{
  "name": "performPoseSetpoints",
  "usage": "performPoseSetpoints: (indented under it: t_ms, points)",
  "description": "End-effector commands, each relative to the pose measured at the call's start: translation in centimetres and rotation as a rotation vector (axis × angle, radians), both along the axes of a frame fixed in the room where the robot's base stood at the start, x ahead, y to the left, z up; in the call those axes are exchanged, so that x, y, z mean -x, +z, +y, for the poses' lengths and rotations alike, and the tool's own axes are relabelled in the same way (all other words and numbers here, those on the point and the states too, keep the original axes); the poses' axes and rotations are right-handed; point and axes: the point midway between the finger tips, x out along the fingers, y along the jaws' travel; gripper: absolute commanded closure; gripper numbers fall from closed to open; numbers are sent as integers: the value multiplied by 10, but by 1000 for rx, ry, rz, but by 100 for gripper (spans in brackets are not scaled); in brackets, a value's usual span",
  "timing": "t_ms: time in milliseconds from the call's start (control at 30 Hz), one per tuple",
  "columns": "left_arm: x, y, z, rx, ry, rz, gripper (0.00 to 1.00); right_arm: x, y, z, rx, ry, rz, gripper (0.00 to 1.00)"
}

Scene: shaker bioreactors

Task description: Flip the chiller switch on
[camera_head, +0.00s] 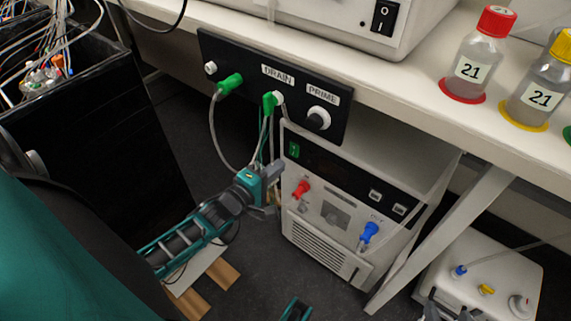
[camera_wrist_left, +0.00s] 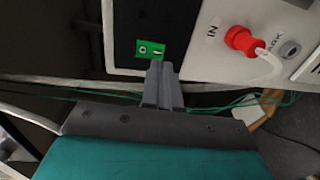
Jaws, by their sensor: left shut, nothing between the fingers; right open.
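The chiller (camera_head: 340,215) is a white box with a black top panel under the bench. Its small green switch (camera_head: 293,150) is at the panel's left end; it also shows in the left wrist view (camera_wrist_left: 150,50). My left gripper (camera_head: 277,167) is shut and empty, its tips right below the switch. In the left wrist view the closed fingers (camera_wrist_left: 160,70) reach the switch's lower edge; I cannot tell whether they touch it. My right gripper (camera_head: 440,303) shows partly at the bottom edge, dark and apart from the chiller, with its fingers open.
The DRAIN/PRIME panel (camera_head: 270,85) hangs above the chiller, with green connectors and hanging tubes near my left gripper. Red (camera_head: 301,188) and blue (camera_head: 369,232) fittings stick out of the chiller front. A slanted bench leg (camera_head: 440,240) stands to its right.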

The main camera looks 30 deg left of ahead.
Motion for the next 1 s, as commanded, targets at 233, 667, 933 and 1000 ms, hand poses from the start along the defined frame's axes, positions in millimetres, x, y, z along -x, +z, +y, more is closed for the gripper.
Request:
performPoseSetpoints:
  t_ms: [233,667,933,1000]
  points:
    - [-35,-6,-3,0,-1,-1,100,-5,-4,6,-15,3,-6,44]
    - [-42,-5,-4,-1,-1,1,100,-6,0,8,-18,7,-13,44]
    - [-46,-7,-4,0,0,0,100,-6,0,7,-14,9,-13,44]
    - [-46,-6,-4,0,0,0,100,-6,-1,7,-12,9,-12,44]
